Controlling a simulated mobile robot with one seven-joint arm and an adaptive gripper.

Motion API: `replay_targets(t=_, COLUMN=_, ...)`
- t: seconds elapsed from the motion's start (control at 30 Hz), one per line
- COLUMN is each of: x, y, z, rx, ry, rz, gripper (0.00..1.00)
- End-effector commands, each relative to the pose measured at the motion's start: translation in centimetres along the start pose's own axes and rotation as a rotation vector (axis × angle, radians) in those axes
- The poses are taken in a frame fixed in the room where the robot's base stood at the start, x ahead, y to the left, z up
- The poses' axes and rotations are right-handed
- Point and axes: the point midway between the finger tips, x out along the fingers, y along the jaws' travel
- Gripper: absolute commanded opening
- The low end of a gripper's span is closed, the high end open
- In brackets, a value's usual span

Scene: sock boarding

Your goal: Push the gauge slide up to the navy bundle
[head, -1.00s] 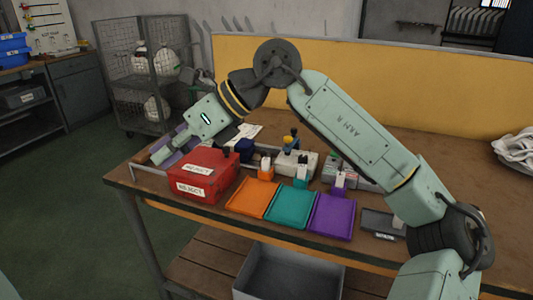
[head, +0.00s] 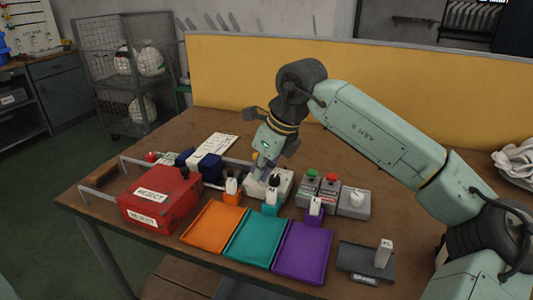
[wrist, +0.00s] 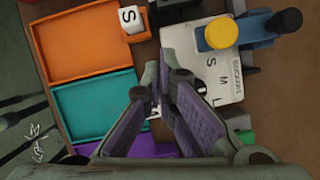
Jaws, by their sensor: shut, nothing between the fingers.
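The gauge is a pale block (head: 284,180) behind the teal tray, partly hidden by my gripper in the head view. In the wrist view its face (wrist: 228,84) shows size letters, with a blue slide (wrist: 253,29) and a yellow knob (wrist: 222,33) across its upper part. The navy bundle (head: 187,159), with a white band, lies left of the gauge in the head view; I cannot pick it out in the wrist view. My gripper (head: 258,168) is shut and empty, pointing down at the gauge's left side. Its fingertips (wrist: 160,92) show beside the lettered face; contact is unclear.
Orange (head: 214,227), teal (head: 256,236) and purple (head: 303,252) trays line the front, with tagged blocks behind them. A red reject box (head: 160,201) stands left. Button boxes (head: 319,189) are right of the gauge, and a dark stand (head: 362,262) is at front right.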

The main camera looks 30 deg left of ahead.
Motion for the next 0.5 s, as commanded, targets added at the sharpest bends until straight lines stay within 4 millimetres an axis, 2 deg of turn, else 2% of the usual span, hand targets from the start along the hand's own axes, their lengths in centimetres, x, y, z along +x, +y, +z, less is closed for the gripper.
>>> replay_targets(t=0.13, x=2.7, y=0.2, z=0.4, rx=-0.003, ry=-0.001, rz=0.004, gripper=0.00)
replay_targets(t=0.2, x=2.8, y=0.2, z=1.8, rx=-0.004, ry=-0.002, rz=0.003, gripper=0.00)
replay_targets(t=0.3, x=3.4, y=0.1, z=2.9, rx=-0.003, ry=-0.001, rz=0.002, gripper=0.00)
replay_targets(t=0.5, x=3.9, y=0.1, z=3.8, rx=-0.001, ry=-0.001, rz=0.001, gripper=0.00)
